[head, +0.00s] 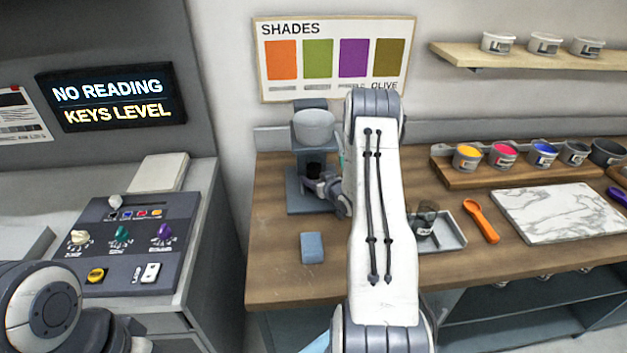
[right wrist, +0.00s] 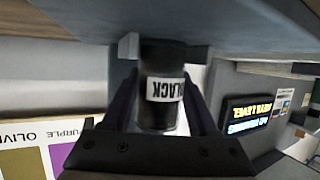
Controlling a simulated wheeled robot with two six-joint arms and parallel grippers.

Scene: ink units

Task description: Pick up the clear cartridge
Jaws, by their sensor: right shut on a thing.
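My right gripper (right wrist: 163,100) is shut on a dark cylinder with a white label reading BLACK (right wrist: 165,90), which appears upside down in the right wrist view. In the head view my right gripper (head: 328,186) is at the grey dispenser stand (head: 302,207), below its pale round top (head: 314,128); my arm hides part of it. I cannot pick out a cartridge marked clear. A dark, see-through-looking cup (head: 427,213) sits in the grey tray (head: 456,232), partly behind my arm. My left arm shows at the lower left, but its gripper is not in view.
A blue-grey block (head: 312,247) lies on the wooden counter (head: 275,270). Right of my arm are an orange spoon (head: 481,219), a marble slab (head: 560,213) and a rack of colour pots (head: 466,155). A control panel (head: 130,240) stands left. A screen (head: 112,97) reads NO READING, KEYS LEVEL.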

